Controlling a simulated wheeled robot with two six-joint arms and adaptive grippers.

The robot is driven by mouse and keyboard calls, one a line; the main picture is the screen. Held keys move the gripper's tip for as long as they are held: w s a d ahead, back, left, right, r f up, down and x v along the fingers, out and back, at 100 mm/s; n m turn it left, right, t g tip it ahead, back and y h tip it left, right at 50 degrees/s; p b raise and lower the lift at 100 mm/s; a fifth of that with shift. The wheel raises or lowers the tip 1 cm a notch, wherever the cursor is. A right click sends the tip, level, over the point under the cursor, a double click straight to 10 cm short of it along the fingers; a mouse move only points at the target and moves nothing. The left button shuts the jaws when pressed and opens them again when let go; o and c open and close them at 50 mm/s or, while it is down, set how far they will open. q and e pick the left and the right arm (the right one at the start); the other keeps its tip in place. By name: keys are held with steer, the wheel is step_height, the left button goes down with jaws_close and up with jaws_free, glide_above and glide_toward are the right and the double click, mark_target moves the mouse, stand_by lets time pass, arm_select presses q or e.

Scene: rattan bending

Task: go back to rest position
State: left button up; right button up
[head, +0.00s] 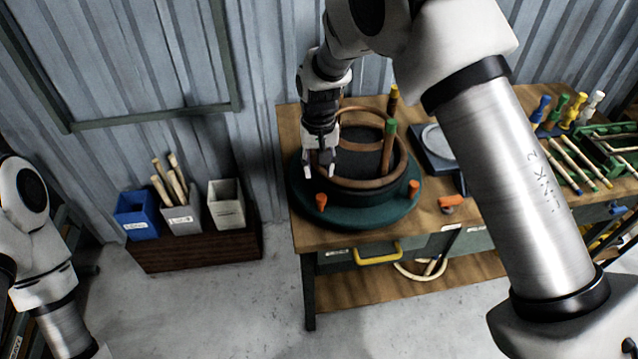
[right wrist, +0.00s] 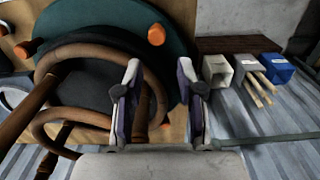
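My right gripper (head: 320,163) hangs above the left rear part of the round bending jig (head: 345,222) on the workbench. In the right wrist view its two fingers (right wrist: 163,100) stand apart with nothing held between them. A bent brown rattan ring (head: 372,183) lies around the jig's dark drum, and rattan loops also show in the right wrist view (right wrist: 85,50). Orange pegs (head: 321,201) stand on the jig's green base, and a green-topped peg (head: 389,145) rises at its right. My left arm shows at the left edge of the head view, but its gripper is out of view.
On a low brown box (head: 200,246) at left stand a blue bin (head: 136,222), a grey bin with sticks (head: 183,219) and a pale bin (head: 226,211). Coloured pegs (head: 570,112) and a green rack (head: 610,158) occupy the bench's right. The floor in front is clear.

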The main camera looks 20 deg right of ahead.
step_height(320, 180, up, 2)
stand_by(0.5)
